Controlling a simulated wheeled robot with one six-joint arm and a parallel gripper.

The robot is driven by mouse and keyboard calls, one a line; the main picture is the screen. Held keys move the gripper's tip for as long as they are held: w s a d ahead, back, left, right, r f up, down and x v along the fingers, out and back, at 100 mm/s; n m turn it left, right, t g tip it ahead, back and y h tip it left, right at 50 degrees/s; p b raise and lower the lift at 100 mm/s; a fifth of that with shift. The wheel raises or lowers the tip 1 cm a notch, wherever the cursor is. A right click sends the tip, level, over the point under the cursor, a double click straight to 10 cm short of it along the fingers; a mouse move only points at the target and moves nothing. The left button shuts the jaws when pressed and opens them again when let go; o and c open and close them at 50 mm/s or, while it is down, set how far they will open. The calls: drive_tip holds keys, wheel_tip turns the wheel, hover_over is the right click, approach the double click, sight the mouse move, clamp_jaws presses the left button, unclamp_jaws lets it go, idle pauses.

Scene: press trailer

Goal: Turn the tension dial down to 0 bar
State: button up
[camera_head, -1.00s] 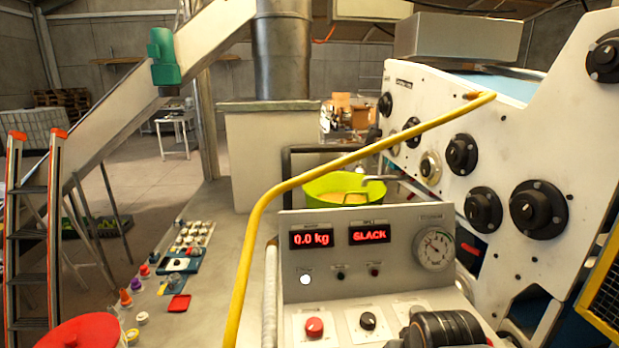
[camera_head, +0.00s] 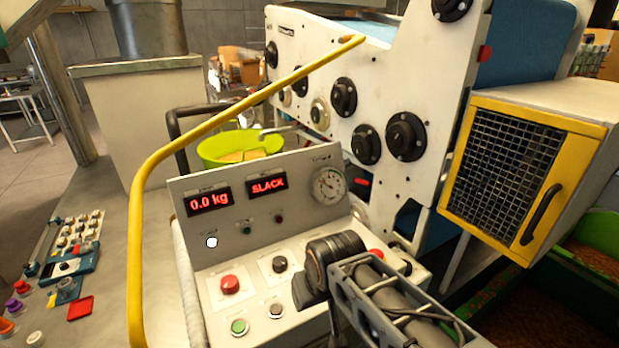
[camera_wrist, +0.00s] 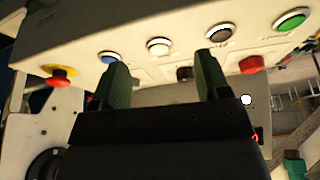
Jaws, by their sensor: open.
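The control panel (camera_head: 215,265) carries a black knob (camera_head: 280,265), which looks like the tension dial; its label is too small to read. In the wrist view the dark knob (camera_wrist: 184,74) shows between my open green fingers, nearer the right one; I cannot tell whether they touch it. My gripper (camera_wrist: 163,80) holds nothing. In the head view my dark wrist is over the panel's right part and the fingers are hidden. A round gauge (camera_head: 328,186) sits on the upright face. The displays (camera_head: 208,200) read 0.0 kg and SLACK.
A red mushroom button (camera_wrist: 60,76) is at the panel's other end. A yellow rail (camera_head: 143,220) curves along the left. The white press (camera_head: 375,95) stands behind.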

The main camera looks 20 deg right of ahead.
idle(0.3)
